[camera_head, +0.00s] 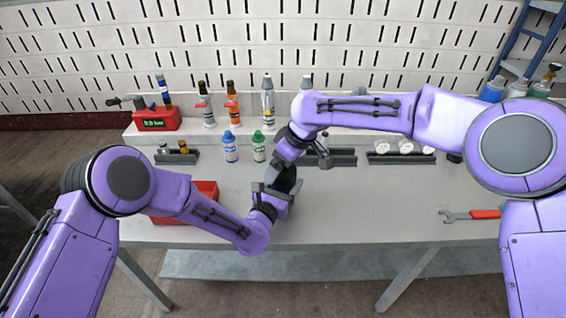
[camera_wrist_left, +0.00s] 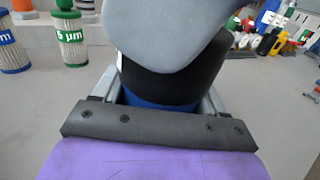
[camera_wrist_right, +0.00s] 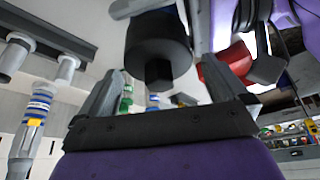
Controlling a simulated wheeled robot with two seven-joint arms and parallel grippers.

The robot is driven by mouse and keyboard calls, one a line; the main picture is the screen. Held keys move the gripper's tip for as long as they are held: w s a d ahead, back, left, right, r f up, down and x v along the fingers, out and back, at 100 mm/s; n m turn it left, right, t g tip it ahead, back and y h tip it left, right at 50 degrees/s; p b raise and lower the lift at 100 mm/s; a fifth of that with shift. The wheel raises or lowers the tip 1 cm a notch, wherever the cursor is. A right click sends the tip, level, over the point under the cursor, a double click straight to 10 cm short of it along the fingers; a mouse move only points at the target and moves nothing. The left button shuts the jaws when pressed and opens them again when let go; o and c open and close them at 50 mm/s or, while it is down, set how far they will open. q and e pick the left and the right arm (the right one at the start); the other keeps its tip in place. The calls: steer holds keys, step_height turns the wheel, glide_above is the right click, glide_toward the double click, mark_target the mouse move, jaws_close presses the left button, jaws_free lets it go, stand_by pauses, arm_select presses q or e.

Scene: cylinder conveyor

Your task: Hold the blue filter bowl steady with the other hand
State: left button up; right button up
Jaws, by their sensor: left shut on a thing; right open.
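The blue filter bowl (camera_wrist_left: 160,103) shows as a blue band between my left fingers in the left wrist view. A black part (camera_wrist_left: 158,84) sits directly above it. My left gripper (camera_head: 276,190) is shut on the bowl above the table. A large grey part, apparently of my right gripper, covers the upper part in that view. In the right wrist view a black cylinder with a hex end (camera_wrist_right: 158,50) lies between the fingers of my right gripper (camera_wrist_right: 160,85). The right gripper is open, with its fingers apart around the cylinder; contact cannot be told. In the head view the bowl is mostly hidden.
A red bin (camera_head: 205,188) stands left of the grippers on the table (camera_head: 370,210). Filters with blue (camera_head: 230,148) and green (camera_head: 258,148) caps stand behind. Black racks line the back, below a shelf of bottles.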

steer(key=c, duration=1.2)
steer(key=n+g, duration=0.1)
steer(key=n, duration=0.2)
steer(key=n+g, duration=0.1)
steer(key=n, duration=0.2)
steer(key=shift+y, duration=0.4)
steer(key=n+g, duration=0.1)
steer(key=n, duration=0.2)
steer(key=n+g, duration=0.1)
steer(key=n, duration=0.2)
steer(key=shift+g+h, duration=0.3)
steer(key=o, duration=1.2)
steer(key=shift+r, duration=0.1)
